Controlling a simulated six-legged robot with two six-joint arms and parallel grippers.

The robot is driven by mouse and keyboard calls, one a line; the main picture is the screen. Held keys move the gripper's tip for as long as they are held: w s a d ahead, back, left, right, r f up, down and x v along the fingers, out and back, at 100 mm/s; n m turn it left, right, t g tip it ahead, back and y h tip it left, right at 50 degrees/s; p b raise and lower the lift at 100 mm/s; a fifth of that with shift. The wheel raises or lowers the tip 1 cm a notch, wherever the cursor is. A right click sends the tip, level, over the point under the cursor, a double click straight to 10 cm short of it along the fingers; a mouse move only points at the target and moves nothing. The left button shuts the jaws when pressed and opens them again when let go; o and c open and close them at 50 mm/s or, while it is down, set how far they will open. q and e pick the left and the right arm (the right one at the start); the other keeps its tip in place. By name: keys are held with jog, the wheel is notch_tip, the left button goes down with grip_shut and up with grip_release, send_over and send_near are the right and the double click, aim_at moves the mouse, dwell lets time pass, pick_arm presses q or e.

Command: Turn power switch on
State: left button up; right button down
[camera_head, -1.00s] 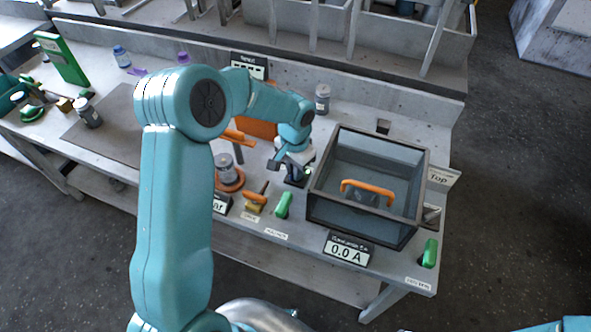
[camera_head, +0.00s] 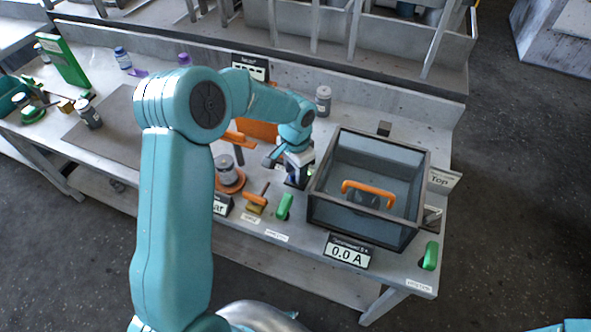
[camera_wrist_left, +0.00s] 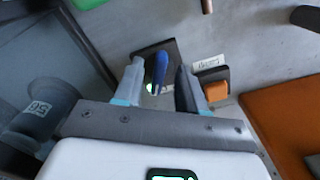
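My left gripper (camera_head: 296,177) is low over the bench, just left of the dark glass box. In the left wrist view its two fingers (camera_wrist_left: 158,84) are open, one on each side of a blue lever (camera_wrist_left: 159,68). A gap shows beside the lever, so the fingers do not look closed on it. The lever stands on a dark square base (camera_wrist_left: 170,47). A small orange block on a dark mount (camera_wrist_left: 216,91) sits close by, beside a white label (camera_wrist_left: 208,62). No readable label marks which is the power switch. My right gripper is out of view.
The glass box (camera_head: 320,212) with an orange handle (camera_head: 368,190) stands close to the gripper's right. A display (camera_head: 348,251) reads 0.0 A. Green handles (camera_head: 285,206) and (camera_head: 430,256) and a yellow-orange lever (camera_head: 257,202) line the front edge.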

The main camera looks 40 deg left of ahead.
pick_arm(q)
notch_tip(320, 180, up, 16)
jog(key=shift+r, duration=0.15)
dwell(0.5)
dwell(0.3)
